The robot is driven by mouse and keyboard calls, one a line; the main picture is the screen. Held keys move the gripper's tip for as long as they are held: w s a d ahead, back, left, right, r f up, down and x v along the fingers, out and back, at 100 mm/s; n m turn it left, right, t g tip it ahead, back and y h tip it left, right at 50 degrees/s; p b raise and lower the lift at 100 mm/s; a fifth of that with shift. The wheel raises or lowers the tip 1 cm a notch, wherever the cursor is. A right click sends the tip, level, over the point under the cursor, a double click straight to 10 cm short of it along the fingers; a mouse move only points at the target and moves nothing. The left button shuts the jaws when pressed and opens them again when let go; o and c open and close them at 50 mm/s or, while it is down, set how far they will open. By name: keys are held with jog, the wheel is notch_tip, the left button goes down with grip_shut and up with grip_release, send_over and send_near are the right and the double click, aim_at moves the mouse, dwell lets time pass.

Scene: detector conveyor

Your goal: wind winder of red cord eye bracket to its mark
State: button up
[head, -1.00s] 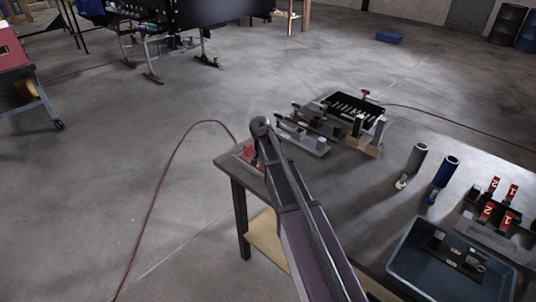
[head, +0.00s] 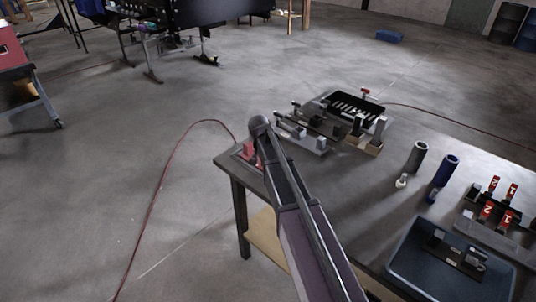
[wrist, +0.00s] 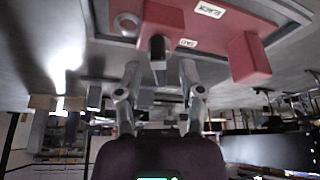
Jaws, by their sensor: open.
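The red bracket (wrist: 215,38) fills the upper part of the wrist view. My gripper (wrist: 160,72) is open, with one finger on each side of the post's end. I cannot tell whether they touch it. In the head view a red piece (head: 244,150) shows at the table's near-left corner, partly hidden by my arm. No mark can be made out.
On the table (head: 345,190), a grey fixture (head: 304,141) and a black slotted tray (head: 352,108) stand beyond my arm. Grey (head: 417,158) and blue (head: 445,171) cylinders, red numbered tags (head: 487,209) and a blue bin (head: 405,250) are to the right. A red cord (head: 160,180) runs along the floor.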

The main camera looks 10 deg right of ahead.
jog(key=shift+n, duration=0.4)
